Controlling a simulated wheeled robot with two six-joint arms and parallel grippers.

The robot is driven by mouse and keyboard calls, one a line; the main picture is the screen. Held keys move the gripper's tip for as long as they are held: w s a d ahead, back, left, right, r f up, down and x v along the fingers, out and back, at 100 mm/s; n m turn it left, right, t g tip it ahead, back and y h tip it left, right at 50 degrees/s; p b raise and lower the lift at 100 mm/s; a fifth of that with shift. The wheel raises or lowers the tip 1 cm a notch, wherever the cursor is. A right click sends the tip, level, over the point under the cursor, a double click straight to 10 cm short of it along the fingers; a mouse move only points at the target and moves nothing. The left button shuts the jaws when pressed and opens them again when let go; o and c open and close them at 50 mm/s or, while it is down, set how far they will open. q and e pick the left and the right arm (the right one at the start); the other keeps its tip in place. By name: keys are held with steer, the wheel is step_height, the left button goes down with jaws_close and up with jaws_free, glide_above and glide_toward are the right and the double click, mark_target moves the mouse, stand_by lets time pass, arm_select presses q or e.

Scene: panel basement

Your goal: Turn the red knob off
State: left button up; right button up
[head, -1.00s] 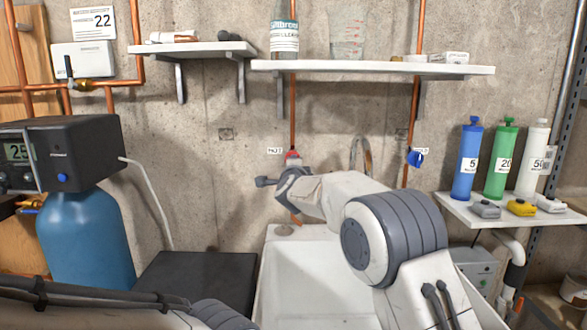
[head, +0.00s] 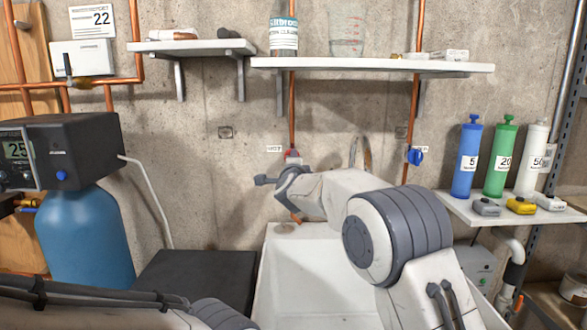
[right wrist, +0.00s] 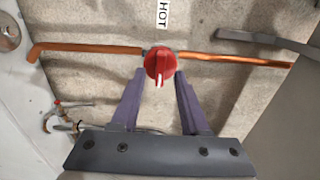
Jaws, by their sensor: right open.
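The red knob (right wrist: 160,66) sits on a copper pipe (right wrist: 230,59) next to a HOT label (right wrist: 163,14) in the right wrist view. In the head view only the top of the red knob (head: 292,155) shows above my right arm. My right gripper (right wrist: 160,84) is open, with its fingertips on either side of the knob's lower part. I cannot tell whether the fingers touch it. A white line on the knob's face runs along the fingers, across the pipe. My left arm shows at the lower left of the head view, but its gripper is out of view.
A blue knob (head: 415,157) is on the right copper pipe. A white sink (head: 300,285) lies below my right arm. A white shelf (head: 375,67) hangs above, and a low shelf with cartridges (head: 460,208) is at the right. A blue tank (head: 85,240) stands left.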

steer(key=s+b, duration=0.2)
steer(key=s, duration=0.7)
steer(key=shift+s, duration=0.35)
steer(key=shift+r, duration=0.1)
